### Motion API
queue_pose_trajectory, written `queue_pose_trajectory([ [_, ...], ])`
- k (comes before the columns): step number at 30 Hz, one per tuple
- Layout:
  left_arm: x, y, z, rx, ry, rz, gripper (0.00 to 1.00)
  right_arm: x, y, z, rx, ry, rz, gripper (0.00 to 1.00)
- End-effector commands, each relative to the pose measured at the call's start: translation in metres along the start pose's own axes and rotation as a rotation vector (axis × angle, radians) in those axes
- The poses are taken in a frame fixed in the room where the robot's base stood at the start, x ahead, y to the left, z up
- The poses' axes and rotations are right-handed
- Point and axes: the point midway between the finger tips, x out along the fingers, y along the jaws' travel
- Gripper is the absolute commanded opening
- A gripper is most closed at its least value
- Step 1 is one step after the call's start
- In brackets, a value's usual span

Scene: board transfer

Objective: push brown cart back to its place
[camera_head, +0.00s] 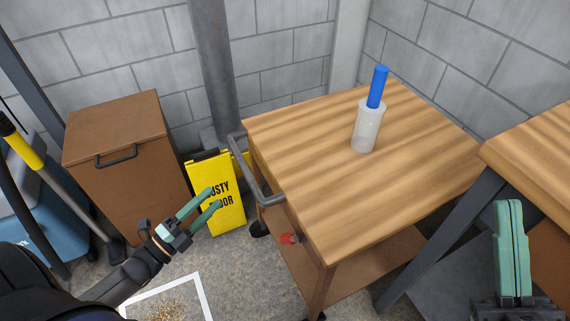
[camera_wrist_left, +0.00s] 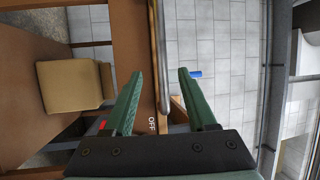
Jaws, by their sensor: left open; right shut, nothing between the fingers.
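The brown cart (camera_head: 300,200) has a striped wooden top, a lower shelf and wheels, and stands at the middle right in the head view. Its grey bar handle (camera_head: 248,174) sticks out on the left side. My left gripper (camera_head: 215,197) is open and empty, left of the handle. In the left wrist view the handle bar (camera_wrist_left: 159,50) appears between the open fingers (camera_wrist_left: 160,74), beyond their tips; the exact gap is unclear. My right gripper (camera_head: 510,245) is shut and empty at the lower right, in front of another wooden-topped table.
A yellow sign (camera_head: 222,215) stands behind my left gripper. A brown cabinet (camera_head: 125,160) is left. The wooden table (camera_head: 535,160) is close on the right. A white-framed floor patch (camera_head: 206,297) lies below.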

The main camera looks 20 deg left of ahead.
Motion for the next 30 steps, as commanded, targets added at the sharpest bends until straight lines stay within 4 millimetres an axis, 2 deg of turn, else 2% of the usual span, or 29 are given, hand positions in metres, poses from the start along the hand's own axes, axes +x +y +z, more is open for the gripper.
queue_pose_trajectory([
  [5, 0.013, -0.001, 0.001, 0.014, 0.006, -0.011, 0.57, 0.0, 0.0, -0.013, -0.015, 0.056, -0.005, 0.0],
  [11, 0.052, -0.002, 0.0, 0.014, 0.008, -0.013, 0.57, -0.002, -0.002, -0.03, -0.035, 0.137, -0.013, 0.0],
  [15, 0.081, -0.001, 0.001, 0.012, 0.006, -0.011, 0.57, -0.005, -0.004, -0.025, -0.025, 0.135, -0.014, 0.0],
  [19, 0.102, -0.001, 0.0, 0.011, 0.006, -0.01, 0.57, -0.008, -0.006, -0.022, -0.017, 0.133, -0.014, 0.0],
  [24, 0.119, -0.001, 0.0, 0.01, 0.004, -0.007, 0.57, -0.009, -0.007, -0.019, -0.01, 0.131, -0.014, 0.0],
  [30, 0.125, -0.002, 0.0, 0.01, 0.004, -0.006, 0.57, -0.01, -0.007, -0.019, -0.008, 0.129, -0.014, 0.0],
])
